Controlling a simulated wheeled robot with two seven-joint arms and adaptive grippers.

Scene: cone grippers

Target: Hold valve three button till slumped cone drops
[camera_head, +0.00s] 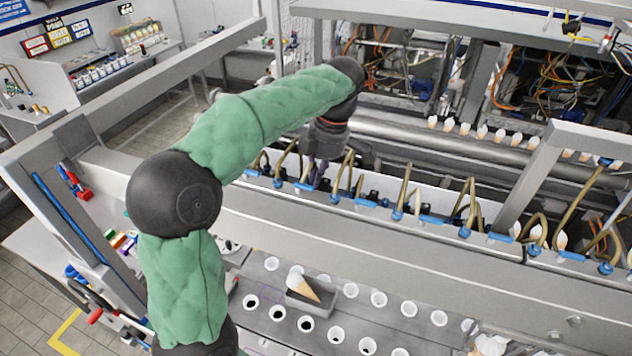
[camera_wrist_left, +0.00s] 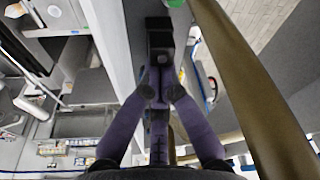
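My left gripper (camera_head: 318,172) reaches over the beam into the row of tan hoses and dark valve blocks (camera_head: 370,195). In the left wrist view, its purple fingers (camera_wrist_left: 160,84) meet at the tips, with nothing seen between them. The tips are at a dark block (camera_wrist_left: 160,40) on a grey beam; whether they touch or press it I cannot tell. No valve number is readable. Several cones (camera_head: 464,129) stand along the roller at the back, and others show at the right; which is slumped is unclear. My right gripper is out of view.
A tan hose (camera_wrist_left: 240,75) passes close to the fingers on the right in the left wrist view. In front of the beam, a grey box (camera_head: 303,299) holds a tilted cone (camera_head: 305,288) among several white-rimmed holes. A metal post (camera_head: 535,175) stands at the right.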

